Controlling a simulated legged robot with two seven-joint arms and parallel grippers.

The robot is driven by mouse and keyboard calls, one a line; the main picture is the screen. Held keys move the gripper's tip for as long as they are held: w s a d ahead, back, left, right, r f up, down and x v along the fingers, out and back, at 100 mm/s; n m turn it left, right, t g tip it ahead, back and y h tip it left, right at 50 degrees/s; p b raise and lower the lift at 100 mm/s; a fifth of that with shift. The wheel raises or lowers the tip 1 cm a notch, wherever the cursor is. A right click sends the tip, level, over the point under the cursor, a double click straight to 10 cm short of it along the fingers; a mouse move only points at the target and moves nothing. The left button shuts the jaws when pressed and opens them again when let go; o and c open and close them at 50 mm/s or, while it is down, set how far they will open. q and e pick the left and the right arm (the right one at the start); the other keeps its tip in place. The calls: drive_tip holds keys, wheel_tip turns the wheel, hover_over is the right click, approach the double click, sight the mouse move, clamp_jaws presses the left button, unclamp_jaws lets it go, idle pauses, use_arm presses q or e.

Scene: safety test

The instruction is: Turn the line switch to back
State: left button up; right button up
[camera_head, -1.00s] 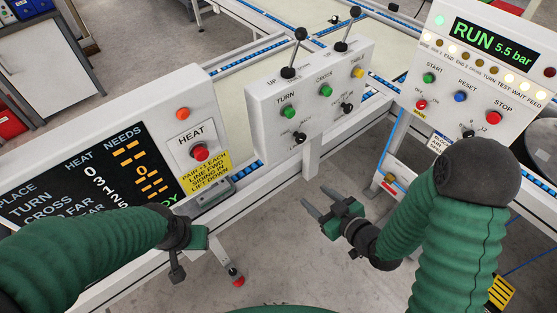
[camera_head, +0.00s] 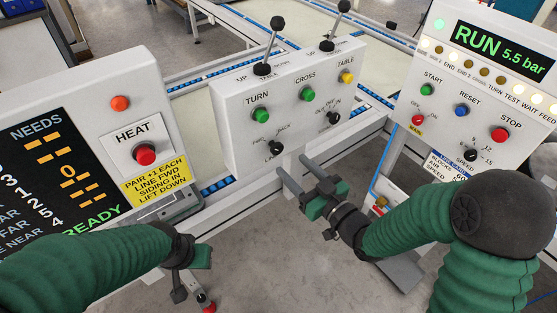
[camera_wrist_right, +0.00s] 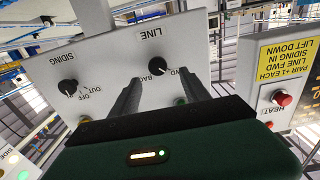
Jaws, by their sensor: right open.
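The line switch (camera_head: 275,148) is a small black knob low on the left of the white middle panel, with FWD and BACK marked above it. I cannot tell surely which mark it points to. In the right wrist view the line switch (camera_wrist_right: 157,68) appears upside down, between the two fingertips in the picture. My right gripper (camera_head: 293,167) is open and empty, its fingers pointing at the panel's lower edge, just below and right of the switch, apparently apart from it. My left gripper (camera_head: 200,257) hangs low at the left, far from the switch; its jaws are unclear.
The siding knob (camera_head: 333,118) sits right of the line switch. Green turn (camera_head: 261,115) and cross (camera_head: 308,94) buttons and a yellow table button (camera_head: 347,77) are above. Two black levers stand on top. The heat panel (camera_head: 110,90) is left, the RUN panel (camera_head: 440,95) right.

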sight(279, 150)
drive_tip(key=x, duration=0.6)
drive_tip(key=shift+w+d, duration=0.25)
drive_tip(key=shift+w, duration=0.05)
drive_tip(key=shift+w+a, duration=0.25)
drive_tip(key=shift+a, duration=0.25)
drive_tip(key=shift+d, duration=0.1)
clamp_jaws()
